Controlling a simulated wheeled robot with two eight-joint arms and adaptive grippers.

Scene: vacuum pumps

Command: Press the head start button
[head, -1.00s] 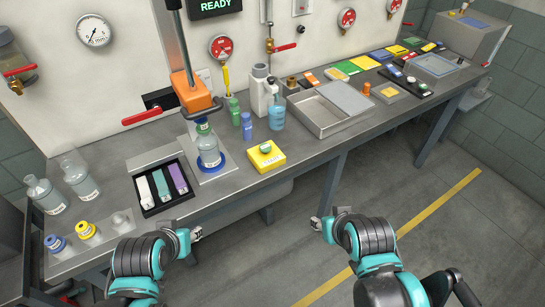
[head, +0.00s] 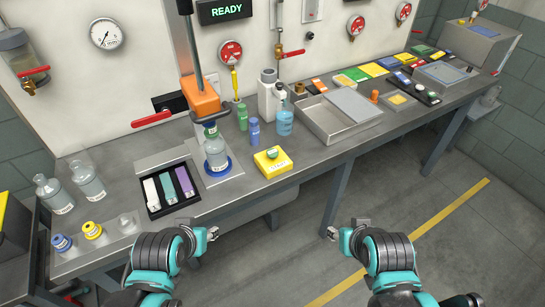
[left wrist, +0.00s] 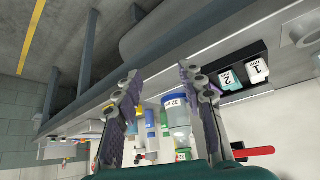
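A yellow box with a green button (head: 273,160) on top sits at the bench's front edge, right of the pump stand. The orange pump head (head: 202,97) hangs on its column above a clear bottle (head: 215,150) on a blue ring. My left gripper (head: 201,233) is low in front of the bench, left of and below the yellow box, not touching it. In the left wrist view its two fingers (left wrist: 155,95) are spread with nothing held between them. My right gripper (head: 345,229) hangs over the floor, right of the box, with fingers apart and empty.
A black tray with several coloured pieces (head: 153,208) stands left of the pump. Small green (head: 242,118) and blue (head: 254,132) bottles stand behind the box. An open metal tray (head: 313,126) is to its right. A READY display (head: 224,10) is on the wall.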

